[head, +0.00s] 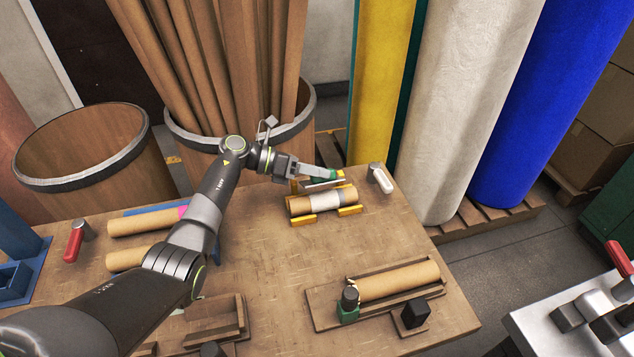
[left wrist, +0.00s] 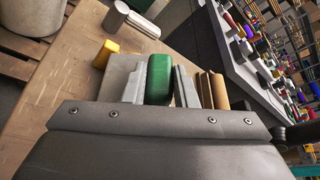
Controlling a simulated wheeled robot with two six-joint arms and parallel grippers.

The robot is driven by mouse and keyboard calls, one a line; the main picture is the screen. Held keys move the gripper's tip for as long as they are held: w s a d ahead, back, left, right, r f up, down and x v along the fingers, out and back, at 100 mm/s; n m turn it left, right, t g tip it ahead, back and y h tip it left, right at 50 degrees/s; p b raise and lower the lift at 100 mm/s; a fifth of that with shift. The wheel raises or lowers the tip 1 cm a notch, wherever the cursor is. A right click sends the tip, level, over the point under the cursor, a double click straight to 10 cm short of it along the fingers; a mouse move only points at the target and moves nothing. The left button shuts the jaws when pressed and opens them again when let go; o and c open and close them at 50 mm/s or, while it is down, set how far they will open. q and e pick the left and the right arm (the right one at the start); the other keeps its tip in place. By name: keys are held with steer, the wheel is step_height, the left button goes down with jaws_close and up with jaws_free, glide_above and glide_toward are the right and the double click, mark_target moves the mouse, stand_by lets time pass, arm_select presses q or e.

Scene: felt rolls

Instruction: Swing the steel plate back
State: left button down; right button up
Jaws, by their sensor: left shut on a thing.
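My left gripper (head: 328,174) reaches in from the left and is shut on the green grip. In the left wrist view the green grip (left wrist: 158,78) stands between my two fingers (left wrist: 158,88), and the grey plate (left wrist: 117,76) shows to its left. The plate's hinge and exact tilt are hard to make out. My right gripper is not in view.
A wooden tray (head: 322,312) with a bare cardboard roll (head: 398,281) lies at the front right. Tall felt rolls, such as a white one (head: 465,110), and a wooden barrel (head: 180,128) stand behind the bench.

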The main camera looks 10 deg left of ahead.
arm_select(q)
steer(key=shift+w+a+r+b, duration=0.1)
steer(key=shift+w+r+b, duration=0.1)
steer(key=shift+w+b, duration=0.1)
steer(key=shift+r, duration=0.1)
steer(key=shift+w+r, duration=0.1)
steer(key=c, duration=1.2)
jaws_free()
steer(key=shift+a, duration=0.1)
steer(key=shift+o, duration=0.2)
steer(key=shift+f, duration=0.2)
steer(key=shift+a, duration=0.1)
steer(key=b+v, duration=0.4)
steer(key=v, duration=1.3)
steer(key=shift+r, duration=0.15)
